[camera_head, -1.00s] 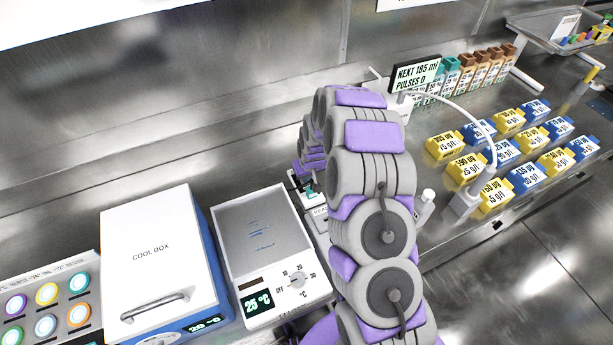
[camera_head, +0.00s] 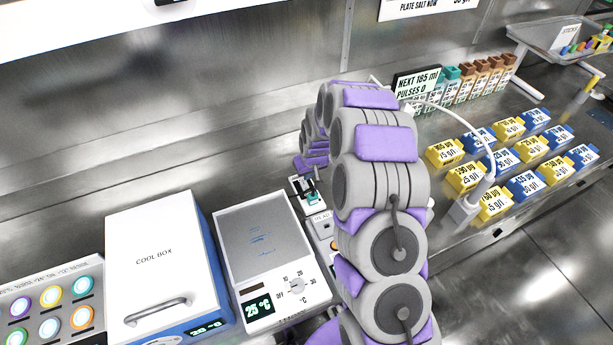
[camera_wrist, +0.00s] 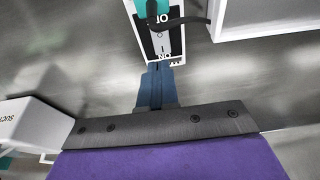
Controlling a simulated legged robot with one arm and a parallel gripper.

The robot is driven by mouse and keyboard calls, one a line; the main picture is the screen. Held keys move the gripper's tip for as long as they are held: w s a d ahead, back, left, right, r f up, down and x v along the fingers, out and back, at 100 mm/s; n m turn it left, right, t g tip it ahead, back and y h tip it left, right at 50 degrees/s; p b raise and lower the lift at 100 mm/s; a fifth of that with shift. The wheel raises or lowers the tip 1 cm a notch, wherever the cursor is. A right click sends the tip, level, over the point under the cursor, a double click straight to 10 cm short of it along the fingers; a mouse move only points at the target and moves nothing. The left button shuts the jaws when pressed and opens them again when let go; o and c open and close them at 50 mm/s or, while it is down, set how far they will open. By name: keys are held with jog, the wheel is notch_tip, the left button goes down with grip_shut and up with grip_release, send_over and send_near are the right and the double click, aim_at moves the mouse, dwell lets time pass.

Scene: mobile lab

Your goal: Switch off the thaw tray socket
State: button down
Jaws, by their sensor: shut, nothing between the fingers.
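A socket plate (camera_wrist: 176,42) with a black panel, a white rocker marked I and O, and ON lettering shows at the top of the wrist view. A teal plug (camera_wrist: 148,8) with a dark cord sits at its far end. In the head view a small socket (camera_head: 297,190) with a teal plug lies behind the tray unit. My gripper (camera_wrist: 157,70) is shut and empty, its blue-grey fingertips close to the near end of the plate; contact cannot be told. A white unit with a metal tray (camera_head: 258,235), dial and 25 °C display stands in front of the socket.
A white cool box (camera_head: 155,255) stands left of the tray unit. A small labelled box (camera_head: 322,224) is beside the socket. Yellow and blue boxes (camera_head: 465,176) and a display (camera_head: 416,82) stand to the right. The steel wall rises behind.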

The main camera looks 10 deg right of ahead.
jog(key=s+r, duration=0.1)
jog(key=r, duration=0.1)
jog(key=s+r, duration=0.2)
jog(key=s+r+p, duration=0.1)
jog(key=r, duration=0.1)
jog(key=shift+s+d+r, duration=0.35)
jog(key=shift+d+r, duration=0.05)
jog(key=shift+s+r, duration=0.15)
jog(key=shift+r, duration=0.1)
jog(key=s+r+g, duration=0.1)
jog(key=s+r, duration=0.5)
jog(key=s, duration=0.7)
jog(key=s+r+m+g, duration=0.1)
jog(key=s+r, duration=0.5)
jog(key=s, duration=0.8)
jog(key=s+a+r+m+g, duration=0.1)
jog(key=s+r+g, duration=0.2)
jog(key=s, duration=1)
notch_tip(320, 180, up, 4)
jog(key=shift+s+f+h+b, duration=0.1)
jog(key=shift+s+h+b, duration=0.15)
jog(key=shift+h+b, duration=0.1)
